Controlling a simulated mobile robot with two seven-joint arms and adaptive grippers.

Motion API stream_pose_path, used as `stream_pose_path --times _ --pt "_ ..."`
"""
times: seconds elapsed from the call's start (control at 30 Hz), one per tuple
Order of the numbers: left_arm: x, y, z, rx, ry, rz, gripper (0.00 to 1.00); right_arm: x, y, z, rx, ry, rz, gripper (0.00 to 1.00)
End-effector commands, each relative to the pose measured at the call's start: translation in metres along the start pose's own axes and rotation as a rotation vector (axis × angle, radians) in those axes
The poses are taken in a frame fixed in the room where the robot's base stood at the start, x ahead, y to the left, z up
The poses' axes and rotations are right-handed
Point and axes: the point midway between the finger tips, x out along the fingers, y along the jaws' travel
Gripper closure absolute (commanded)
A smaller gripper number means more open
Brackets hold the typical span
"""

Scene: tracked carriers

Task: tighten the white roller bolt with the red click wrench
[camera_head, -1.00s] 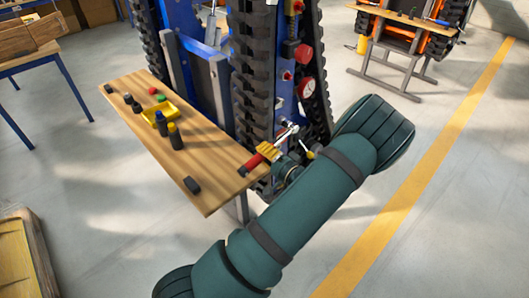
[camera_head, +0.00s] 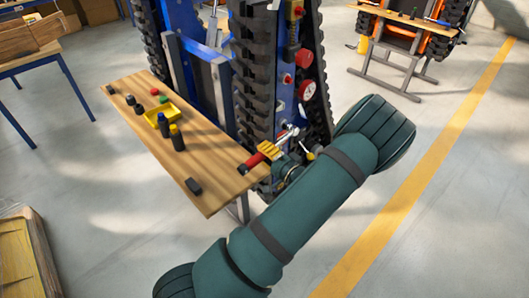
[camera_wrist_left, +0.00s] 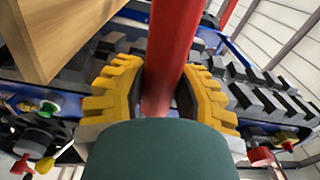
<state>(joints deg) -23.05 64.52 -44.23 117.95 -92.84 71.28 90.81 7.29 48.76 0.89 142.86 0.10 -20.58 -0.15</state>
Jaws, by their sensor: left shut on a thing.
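The red click wrench (camera_head: 256,160) is in my left gripper (camera_head: 270,151), beside the black track of the blue carrier. Its metal head end points up and right at the carrier's side. In the left wrist view the red handle (camera_wrist_left: 168,55) passes between the two yellow fingers of my left gripper (camera_wrist_left: 160,95), which are shut on it. I cannot make out the white roller bolt, so I cannot tell whether the wrench head is on it. My right gripper is not in view.
A wooden bench (camera_head: 215,184) stands left of the wrench, its corner close to the handle. It bears a yellow tray (camera_head: 158,118), dark bottles and small parts. The blue carrier (camera_head: 291,50) has red knobs and a gauge (camera_head: 307,90).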

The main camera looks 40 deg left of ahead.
Motion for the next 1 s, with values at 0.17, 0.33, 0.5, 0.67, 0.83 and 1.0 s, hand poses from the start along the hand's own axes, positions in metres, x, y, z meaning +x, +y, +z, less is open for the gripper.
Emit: stream_pose_path --times 0.17,0.33,0.5,0.67,0.83,1.0 --pt "0.0 -0.006 -0.001 0.025 0.0 -0.002 1.0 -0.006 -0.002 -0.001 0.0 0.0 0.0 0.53" --pt "0.0 -0.013 -0.001 0.074 0.001 -0.001 1.0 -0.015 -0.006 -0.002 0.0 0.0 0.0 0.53" --pt "0.0 -0.015 -0.001 0.098 0.001 -0.001 1.0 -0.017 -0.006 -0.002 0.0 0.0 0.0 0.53" --pt "0.0 -0.014 -0.001 0.098 0.001 -0.001 1.0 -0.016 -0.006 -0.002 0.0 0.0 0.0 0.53" --pt "0.0 -0.016 -0.001 0.105 0.001 -0.001 1.0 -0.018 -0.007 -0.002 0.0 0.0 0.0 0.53" --pt "0.0 -0.023 -0.002 0.144 0.001 -0.001 1.0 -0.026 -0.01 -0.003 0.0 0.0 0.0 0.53"
